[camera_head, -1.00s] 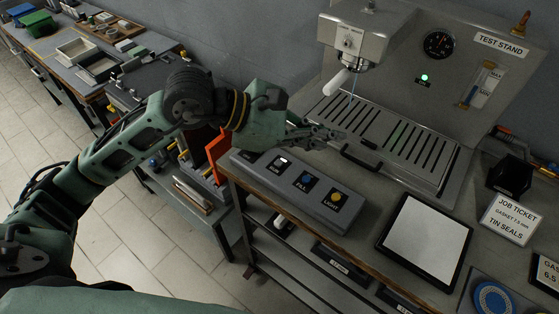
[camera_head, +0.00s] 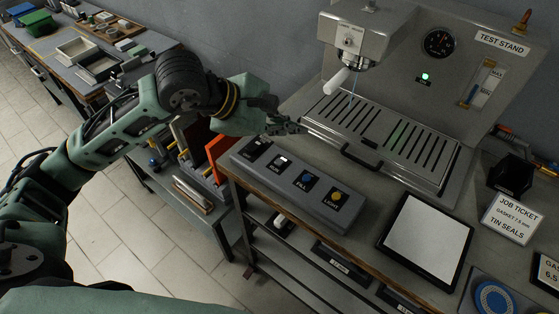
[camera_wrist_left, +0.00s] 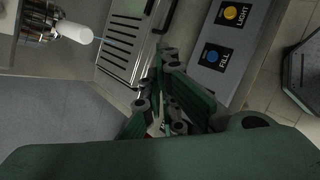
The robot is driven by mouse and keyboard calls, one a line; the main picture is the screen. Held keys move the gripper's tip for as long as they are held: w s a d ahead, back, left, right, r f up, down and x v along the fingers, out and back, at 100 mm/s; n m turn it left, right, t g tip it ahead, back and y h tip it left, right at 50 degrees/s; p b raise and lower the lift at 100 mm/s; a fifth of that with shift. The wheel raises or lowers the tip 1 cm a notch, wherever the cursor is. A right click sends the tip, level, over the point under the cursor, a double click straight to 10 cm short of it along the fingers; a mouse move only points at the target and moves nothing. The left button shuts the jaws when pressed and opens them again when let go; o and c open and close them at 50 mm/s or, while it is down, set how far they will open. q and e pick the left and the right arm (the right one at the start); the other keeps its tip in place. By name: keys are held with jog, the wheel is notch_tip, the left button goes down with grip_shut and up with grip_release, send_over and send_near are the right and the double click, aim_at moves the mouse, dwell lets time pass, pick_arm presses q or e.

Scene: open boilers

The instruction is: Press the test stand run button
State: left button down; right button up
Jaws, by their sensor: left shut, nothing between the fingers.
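The grey button box (camera_head: 318,214) lies along the front edge of the test stand (camera_head: 400,60) bench. The run button (camera_head: 284,159) is whitish and looks lit, second from the left on the box. To its right are the blue FILL button (camera_head: 306,177) and the yellow LIGHT button (camera_head: 336,195); both also show in the left wrist view. My left gripper (camera_head: 296,127) is shut and empty, above and behind the run button, near the drip tray's left corner. It is apart from the button. In the wrist view the fingers (camera_wrist_left: 165,70) hide the run button. My right gripper is not in view.
The slotted drip tray (camera_head: 385,140) with a dark handle (camera_head: 360,160) lies behind the box. A thin stream falls from the machine's spout. A green lamp (camera_head: 425,77) glows on the panel. A tablet (camera_head: 425,240) and job ticket card (camera_head: 510,218) lie to the right.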

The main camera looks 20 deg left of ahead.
pick_arm(q)
jog(key=b, duration=0.4)
send_over(279, 163)
jog(key=d, duration=0.2)
jog(key=f, duration=0.7)
jog(key=shift+s+a+f, duration=0.15)
jog(key=shift+s+a, duration=0.05)
jog(key=shift+s, duration=0.05)
jog(key=shift+f+b, duration=0.35)
jog(key=shift+b, duration=0.1)
jog(key=shift+r, duration=0.1)
jog(key=shift+f+b, duration=0.5)
jog(key=shift+b, duration=0.2)
jog(key=shift+r, duration=0.1)
